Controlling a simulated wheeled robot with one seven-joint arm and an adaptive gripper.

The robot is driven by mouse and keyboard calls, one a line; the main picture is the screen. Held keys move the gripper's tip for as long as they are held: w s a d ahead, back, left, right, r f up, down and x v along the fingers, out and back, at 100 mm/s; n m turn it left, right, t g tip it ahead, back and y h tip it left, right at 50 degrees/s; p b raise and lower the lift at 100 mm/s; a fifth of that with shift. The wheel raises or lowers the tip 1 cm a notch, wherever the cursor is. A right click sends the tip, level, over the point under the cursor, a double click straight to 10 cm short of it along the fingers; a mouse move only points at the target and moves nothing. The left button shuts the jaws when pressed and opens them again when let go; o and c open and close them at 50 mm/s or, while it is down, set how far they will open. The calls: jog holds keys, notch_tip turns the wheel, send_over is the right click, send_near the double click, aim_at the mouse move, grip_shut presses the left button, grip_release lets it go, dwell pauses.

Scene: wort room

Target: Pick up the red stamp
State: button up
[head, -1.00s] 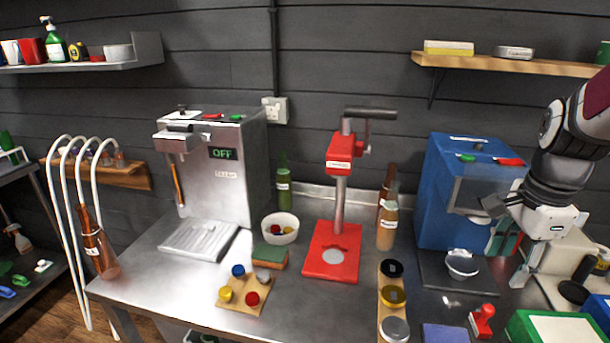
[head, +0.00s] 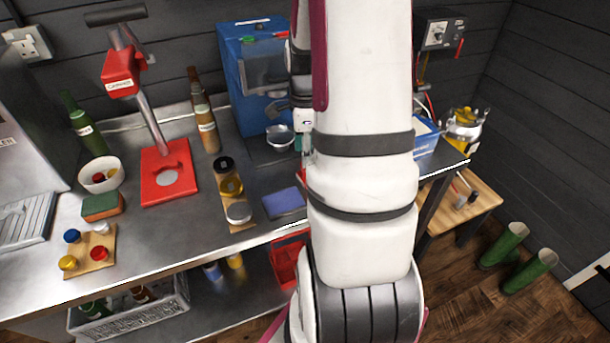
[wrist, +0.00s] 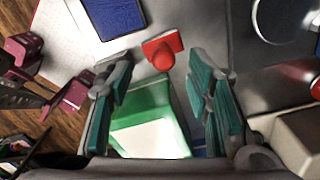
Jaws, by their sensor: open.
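The red stamp (wrist: 163,56) is in the wrist view, with a round knob on a flat rectangular base. It lies on the steel bench just beyond and between my fingertips. My gripper (wrist: 161,75) is open and empty, its teal-padded fingers spread to either side. No contact with the stamp shows. In the head view my arm hides most of the stamp's area; only a small red sliver (head: 302,176) shows beside the arm.
A blue pad (head: 284,203) lies near the bench's front edge. A small bowl (head: 280,137) stands before the blue machine (head: 242,95).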

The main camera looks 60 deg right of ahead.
jog(key=shift+w+d+f+p, duration=0.1)
jog(key=shift+f+p, duration=0.2)
jog(key=shift+f, duration=1.1)
jog(key=shift+d+f+p, duration=0.1)
jog(key=shift+f+p, duration=0.15)
jog(key=shift+f, duration=1.15)
grip_shut()
